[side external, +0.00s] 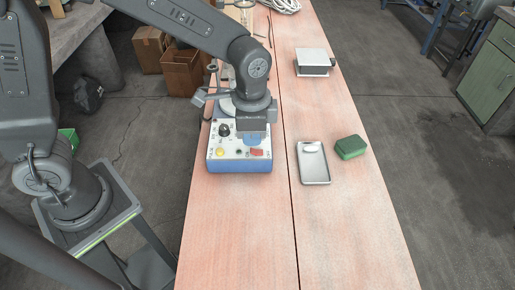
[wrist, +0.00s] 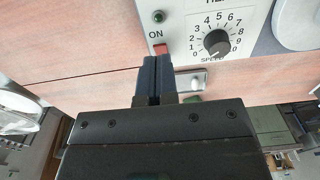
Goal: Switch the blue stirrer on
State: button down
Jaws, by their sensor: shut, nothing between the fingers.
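The blue stirrer (side external: 238,167) stands on the bench, with a light front panel carrying a black knob (side external: 224,129), a yellow button (side external: 219,152) and a red switch (side external: 257,152). In the wrist view, the red switch (wrist: 160,48) is beside the "ON" label, close to a dark green indicator (wrist: 158,16) and the speed knob (wrist: 217,42), whose scale runs around it. My gripper (wrist: 151,58) is shut and empty, its fingertips right at the red switch's edge and partly over it. I cannot tell whether they touch. In the side view my gripper (side external: 254,138) is over the panel's right part.
A metal tray (side external: 316,178) with a white item (side external: 312,147) lies right of the stirrer, beside a green block (side external: 350,147). A grey flat-topped device (side external: 312,63) stands farther back. The near bench is clear.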

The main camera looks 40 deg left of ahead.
aim_at(250, 149)
jog(key=shift+f, duration=1.4)
dwell(0.6)
jog(key=shift+r, duration=3.55)
jog(key=shift+a+r, duration=0.25)
jog(key=s+a+r+n+t, duration=0.2)
jog(key=s+a+r+n, duration=0.2)
jog(key=s+a, duration=0.2)
jog(key=s+a+r+n+t, duration=0.3)
jog(key=s+a+r+n, duration=0.1)
jog(key=s+a+n, duration=0.1)
jog(key=shift+s+a+t, duration=0.3)
jog(key=shift+s+a, duration=0.35)
jog(key=shift+s, duration=0.45)
